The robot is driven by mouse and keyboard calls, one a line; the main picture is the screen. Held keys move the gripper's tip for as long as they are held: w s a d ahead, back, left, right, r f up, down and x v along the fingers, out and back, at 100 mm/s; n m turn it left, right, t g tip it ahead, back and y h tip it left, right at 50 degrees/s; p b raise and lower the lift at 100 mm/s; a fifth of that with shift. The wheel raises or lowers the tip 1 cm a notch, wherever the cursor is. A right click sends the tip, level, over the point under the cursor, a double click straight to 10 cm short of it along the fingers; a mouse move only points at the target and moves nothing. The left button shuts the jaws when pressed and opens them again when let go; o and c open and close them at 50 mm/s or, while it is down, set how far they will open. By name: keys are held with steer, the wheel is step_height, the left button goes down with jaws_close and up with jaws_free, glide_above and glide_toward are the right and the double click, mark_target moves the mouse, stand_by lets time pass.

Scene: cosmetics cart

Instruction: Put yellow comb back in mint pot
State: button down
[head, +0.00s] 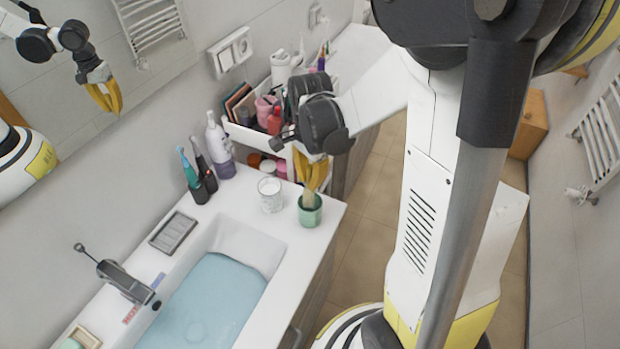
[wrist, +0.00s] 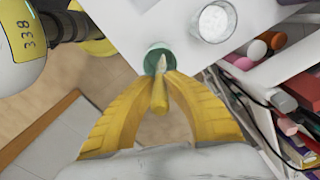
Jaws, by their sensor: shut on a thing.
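The mint pot (head: 310,211) stands upright near the counter's right edge, and it also shows at the top of the wrist view (wrist: 153,56). My gripper (head: 310,184) has yellow fingers and is directly above the pot, pointing down. In the wrist view its fingertips (wrist: 160,78) are closed around the yellow comb (wrist: 159,98). The comb's lower end points into the pot's mouth. A pale tip shows at the opening. How deep the comb reaches is hidden by the fingers and the pot's rim.
A clear glass (head: 270,194) stands just left of the pot. A dark cup with toothbrushes (head: 202,188), a pump bottle (head: 219,147) and a filled sink (head: 208,300) are further left. A crowded white cart (head: 250,136) stands behind. The counter edge is close on the right.

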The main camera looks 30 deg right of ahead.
mark_target(310, 166)
steer(key=shift+f+b, duration=0.85)
steer(key=shift+f, duration=0.2)
steer(key=c, duration=0.9)
jaws_free()
steer(key=shift+r+p, duration=3.75)
steer(key=shift+r, duration=1.35)
steer(key=shift+f, duration=0.1)
